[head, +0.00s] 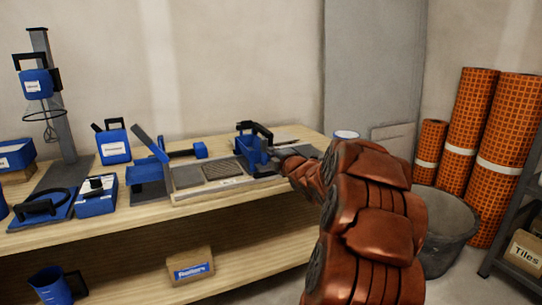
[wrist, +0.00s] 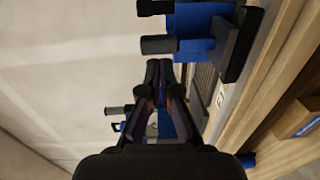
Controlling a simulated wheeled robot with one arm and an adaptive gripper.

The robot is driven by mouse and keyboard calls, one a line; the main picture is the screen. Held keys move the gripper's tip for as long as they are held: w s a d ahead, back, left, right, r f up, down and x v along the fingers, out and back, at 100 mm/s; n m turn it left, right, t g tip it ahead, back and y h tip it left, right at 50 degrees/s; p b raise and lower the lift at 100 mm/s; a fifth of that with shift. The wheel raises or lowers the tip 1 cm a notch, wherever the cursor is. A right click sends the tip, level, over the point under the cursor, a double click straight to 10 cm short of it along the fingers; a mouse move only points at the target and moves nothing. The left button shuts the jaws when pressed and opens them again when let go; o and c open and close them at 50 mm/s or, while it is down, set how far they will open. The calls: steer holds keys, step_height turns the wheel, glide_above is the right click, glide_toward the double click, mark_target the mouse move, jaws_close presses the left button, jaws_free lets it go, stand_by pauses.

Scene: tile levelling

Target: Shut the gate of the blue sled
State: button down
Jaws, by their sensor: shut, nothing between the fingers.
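The blue sled (head: 250,152) stands on the right part of the workbench, at the end of a grey tile board. It has a blue body and black bars on top. In the wrist view the sled (wrist: 195,47) fills the upper middle, with black bars and a dark plate at its side. I cannot make out clearly which part is the gate or how far it is open. My gripper (wrist: 159,66) is shut and empty, its tips just short of the sled in the picture.
Tiles lie on the board (head: 186,179) left of the sled. A grey tub (head: 447,232) and orange rolls (head: 498,155) are at right.

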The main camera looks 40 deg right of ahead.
steer(key=p+v, duration=0.2)
steer(key=v, duration=0.7)
steer(key=shift+s+f, duration=0.25)
steer(key=shift+s, duration=0.1)
steer(key=shift+a, duration=0.1)
